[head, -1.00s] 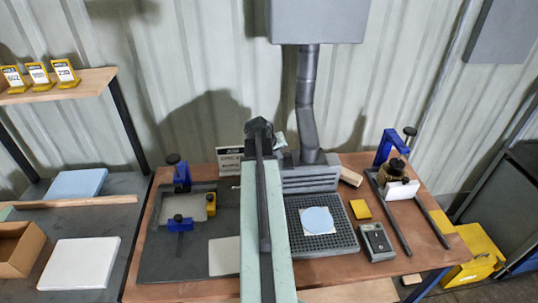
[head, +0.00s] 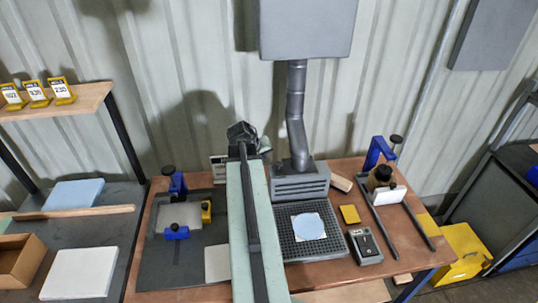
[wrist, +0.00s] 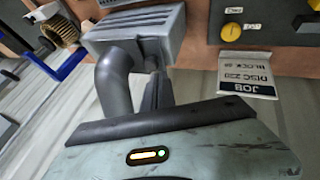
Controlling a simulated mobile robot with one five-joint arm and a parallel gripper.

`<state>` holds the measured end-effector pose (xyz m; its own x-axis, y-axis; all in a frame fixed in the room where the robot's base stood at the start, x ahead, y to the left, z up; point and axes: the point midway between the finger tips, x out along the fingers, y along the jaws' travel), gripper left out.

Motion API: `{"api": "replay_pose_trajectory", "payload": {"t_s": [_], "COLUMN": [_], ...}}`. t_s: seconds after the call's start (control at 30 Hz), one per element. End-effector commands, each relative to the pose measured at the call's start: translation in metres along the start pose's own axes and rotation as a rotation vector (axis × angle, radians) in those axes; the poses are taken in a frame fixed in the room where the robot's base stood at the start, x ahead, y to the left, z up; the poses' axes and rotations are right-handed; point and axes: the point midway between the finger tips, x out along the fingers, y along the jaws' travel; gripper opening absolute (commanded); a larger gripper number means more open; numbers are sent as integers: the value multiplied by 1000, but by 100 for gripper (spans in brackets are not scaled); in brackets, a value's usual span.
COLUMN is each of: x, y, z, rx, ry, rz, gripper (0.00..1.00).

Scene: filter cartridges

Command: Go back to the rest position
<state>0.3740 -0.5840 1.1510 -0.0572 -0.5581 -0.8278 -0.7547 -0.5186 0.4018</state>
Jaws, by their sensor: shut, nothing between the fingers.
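My gripper (wrist: 157,78) shows in the wrist view as dark fingers close together, above a dark bar and a pale green body with a small lit indicator. It is shut and empty. In the head view the dark end of my arm (head: 242,135) is raised over the back of the bench, left of the grey duct; its fingers cannot be made out there. My pale green arm runs up the middle and hides part of the bench. A blue disc (head: 308,226) lies on a white square on the perforated grey plate (head: 330,250).
A grey duct (head: 296,115) and hood stand behind the plate. A dark fixture tray with blue clamps (head: 176,185) is left. A blue-clamped rail fixture (head: 410,218) is right, beside a control box (head: 365,246). A job card (wrist: 246,75) stands at the back.

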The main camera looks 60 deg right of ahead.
Motion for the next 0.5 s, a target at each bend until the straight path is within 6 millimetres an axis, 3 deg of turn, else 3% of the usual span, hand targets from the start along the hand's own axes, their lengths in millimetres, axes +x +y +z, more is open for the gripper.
{"api": "replay_pose_trajectory", "payload": {"t_s": [0.03, 0.37, 0.43, 0.5], "x": [-10, -8, -8, -10], "y": [1, -2, -15, -42], "z": [-1, 0, -1, -3], "rx": [-1, -2, -16, -49], "ry": [0, 0, 7, 23], "rz": [0, -2, -9, -25], "gripper": [0, 0, 0, 0]}}
